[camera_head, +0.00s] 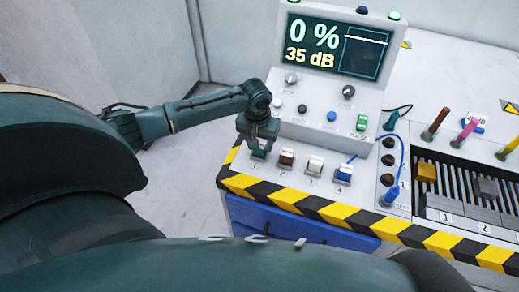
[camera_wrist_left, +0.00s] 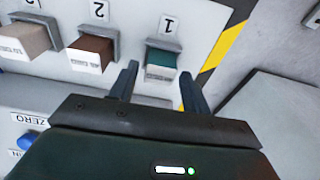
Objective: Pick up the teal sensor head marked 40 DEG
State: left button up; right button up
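The teal sensor head (camera_wrist_left: 161,66) sits in the grey holder by the number 1, at the right of the row in the left wrist view. Its white label is too small to read. In the head view the teal sensor head (camera_head: 259,153) is partly hidden under my left gripper (camera_head: 257,143). In the left wrist view the left gripper (camera_wrist_left: 159,72) is open, with one finger on either side of the teal head. I cannot tell whether the fingers touch it. My right gripper is not in view.
Brown (camera_head: 286,159), pale (camera_head: 314,165) and blue (camera_head: 344,172) heads sit in holders to the right. A console with a screen (camera_head: 333,46) reading 0 % and 35 dB stands behind. A striped edge (camera_head: 325,208) runs along the front. A blue cable (camera_head: 402,165) hangs at right.

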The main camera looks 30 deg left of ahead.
pick_arm(q)
jog(key=c, duration=0.9)
